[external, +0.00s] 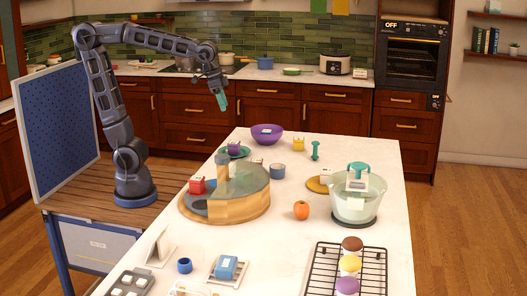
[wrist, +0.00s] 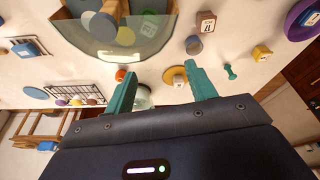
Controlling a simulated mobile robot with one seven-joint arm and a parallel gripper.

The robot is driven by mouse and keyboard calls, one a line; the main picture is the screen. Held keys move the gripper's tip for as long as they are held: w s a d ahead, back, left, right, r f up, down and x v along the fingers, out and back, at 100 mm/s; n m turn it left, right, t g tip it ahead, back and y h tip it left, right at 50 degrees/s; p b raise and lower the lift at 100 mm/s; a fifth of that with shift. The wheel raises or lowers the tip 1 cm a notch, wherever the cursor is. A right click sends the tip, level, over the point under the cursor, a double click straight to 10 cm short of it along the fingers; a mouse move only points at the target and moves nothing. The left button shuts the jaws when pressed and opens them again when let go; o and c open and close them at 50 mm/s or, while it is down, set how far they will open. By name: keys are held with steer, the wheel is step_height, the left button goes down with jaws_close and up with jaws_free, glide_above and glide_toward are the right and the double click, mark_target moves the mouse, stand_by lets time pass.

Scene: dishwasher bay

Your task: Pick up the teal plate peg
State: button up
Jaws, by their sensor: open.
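The teal plate peg (external: 315,150) is a small, narrow-waisted piece standing on the white counter in the external view, right of the yellow block. In the wrist view the peg (wrist: 230,72) shows just right of the right fingertip, apart from it. My gripper (external: 219,98) is raised high in the air at the left, beyond the counter's left edge and well away from the peg. In the wrist view its two teal fingers (wrist: 160,72) are spread wide with nothing held between them.
Near the peg are a yellow block (external: 299,144), a purple bowl (external: 267,133), a blue cup (external: 277,171) and a glass mixing bowl (external: 357,203). A round wooden stand with a glass cover (external: 240,205) fills the counter's left side. A black rack (external: 325,265) lies at the front.

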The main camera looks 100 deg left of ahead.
steer(key=w+a+n, duration=0.2)
steer(key=w+a, duration=0.6)
steer(key=w, duration=0.4)
steer(key=n+g, duration=0.3)
steer(key=n, duration=0.1)
glide_above(316, 142)
steer(key=f, duration=2.1)
steer(key=shift+a+f, duration=0.15)
steer(key=shift+a, duration=0.05)
step_height(316, 142, down, 6)
steer(key=shift+a+r, duration=0.1)
steer(key=shift+s+f, duration=0.15)
steer(key=shift+f, duration=2.45)
steer(key=shift+c, duration=0.3)
